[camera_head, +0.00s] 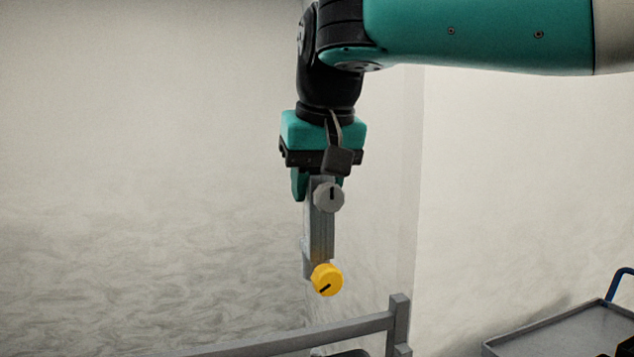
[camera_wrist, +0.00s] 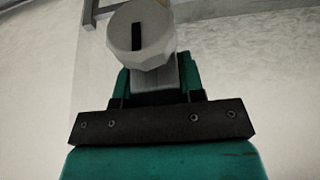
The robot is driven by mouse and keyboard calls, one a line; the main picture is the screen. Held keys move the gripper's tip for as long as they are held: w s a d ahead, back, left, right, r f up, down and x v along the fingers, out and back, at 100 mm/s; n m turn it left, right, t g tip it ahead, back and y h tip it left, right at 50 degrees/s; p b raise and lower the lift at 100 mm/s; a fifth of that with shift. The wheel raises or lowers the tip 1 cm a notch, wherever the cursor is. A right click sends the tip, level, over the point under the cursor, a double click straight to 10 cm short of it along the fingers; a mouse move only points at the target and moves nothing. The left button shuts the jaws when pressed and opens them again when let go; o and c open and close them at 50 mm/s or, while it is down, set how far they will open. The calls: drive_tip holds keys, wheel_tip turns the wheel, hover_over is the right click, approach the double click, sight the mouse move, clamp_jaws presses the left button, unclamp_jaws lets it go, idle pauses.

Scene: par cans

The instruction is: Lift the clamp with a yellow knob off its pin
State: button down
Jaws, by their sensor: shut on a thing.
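The clamp (camera_head: 319,232) is a grey metal piece hanging upright below my gripper (camera_head: 318,188). A yellow knob (camera_head: 327,280) with a dark mark is at its lower end, and a grey knob (camera_head: 329,197) is near its upper end. My gripper is shut on the clamp's upper part, close to the grey knob. In the head view the clamp hangs above and apart from the grey rail, with no pin visible at it. In the wrist view the grey knob (camera_wrist: 140,35) with a dark slot covers part of the clamp (camera_wrist: 155,82) between the teal fingers.
A grey rail (camera_head: 290,339) with an upright post (camera_head: 399,318) stands below and to the right of the clamp. A grey tray or cart top (camera_head: 565,335) with a blue handle (camera_head: 618,284) is at the lower right. The space left of the clamp looks clear.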

sight(316, 258)
drive_tip(key=shift+f+b, duration=4.5)
drive_tip(key=shift+f, duration=0.75)
